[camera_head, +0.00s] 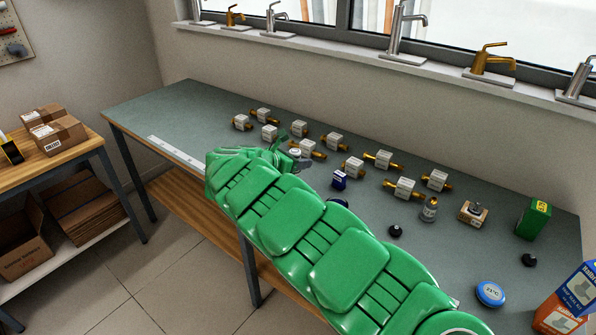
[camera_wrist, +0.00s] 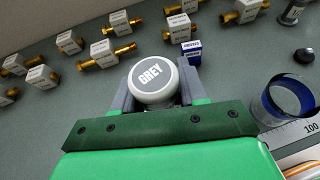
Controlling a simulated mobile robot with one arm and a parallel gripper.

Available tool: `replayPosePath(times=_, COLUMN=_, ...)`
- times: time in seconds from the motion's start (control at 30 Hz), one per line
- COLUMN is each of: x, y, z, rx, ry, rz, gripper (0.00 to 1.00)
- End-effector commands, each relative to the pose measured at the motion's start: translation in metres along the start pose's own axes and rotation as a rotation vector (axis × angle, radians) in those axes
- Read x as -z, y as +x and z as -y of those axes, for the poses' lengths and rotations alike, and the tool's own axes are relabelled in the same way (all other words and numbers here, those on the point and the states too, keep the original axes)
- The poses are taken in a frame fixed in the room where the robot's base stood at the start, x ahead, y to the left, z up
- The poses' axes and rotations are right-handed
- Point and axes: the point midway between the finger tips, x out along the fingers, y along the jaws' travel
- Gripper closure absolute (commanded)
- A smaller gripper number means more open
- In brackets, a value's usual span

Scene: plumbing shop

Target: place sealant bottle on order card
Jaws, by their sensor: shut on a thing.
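A round white cap marked GREY (camera_wrist: 152,78), on what looks like the sealant bottle, sits between the two grey fingers of my gripper (camera_wrist: 156,96) in the wrist view. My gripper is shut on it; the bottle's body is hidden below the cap. In the head view my gripper (camera_head: 293,157) is over the workbench among brass valves, with the white cap (camera_head: 295,152) just showing. I cannot make out the order card in either view; my arm covers part of the bench.
Several boxed brass valves (camera_head: 403,188) stand on the workbench (camera_head: 190,110). A small blue box (camera_head: 339,180) is close right of my gripper. A small labelled bottle (camera_head: 429,209), green box (camera_head: 533,220) and blue round tin (camera_head: 490,294) are farther right. The bench's far-left end is clear.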

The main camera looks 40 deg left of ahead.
Motion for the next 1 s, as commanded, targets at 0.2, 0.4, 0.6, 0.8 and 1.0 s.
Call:
replayPosePath(times=0.2, x=0.01, y=0.01, z=-0.009, rx=0.001, ry=0.0, rz=-0.001, gripper=0.91)
replayPosePath(times=0.4, x=0.013, y=0.013, z=-0.011, rx=0.001, ry=-0.001, rz=0.0, gripper=0.91)
replayPosePath(times=0.6, x=0.018, y=0.018, z=-0.015, rx=0.002, ry=-0.001, rz=-0.001, gripper=0.91)
replayPosePath(times=0.8, x=0.039, y=0.028, z=-0.016, rx=0.002, ry=-0.002, rz=0.0, gripper=0.91)
replayPosePath(times=1.0, x=0.046, y=0.031, z=-0.016, rx=0.001, ry=0.0, rz=0.0, gripper=0.91)
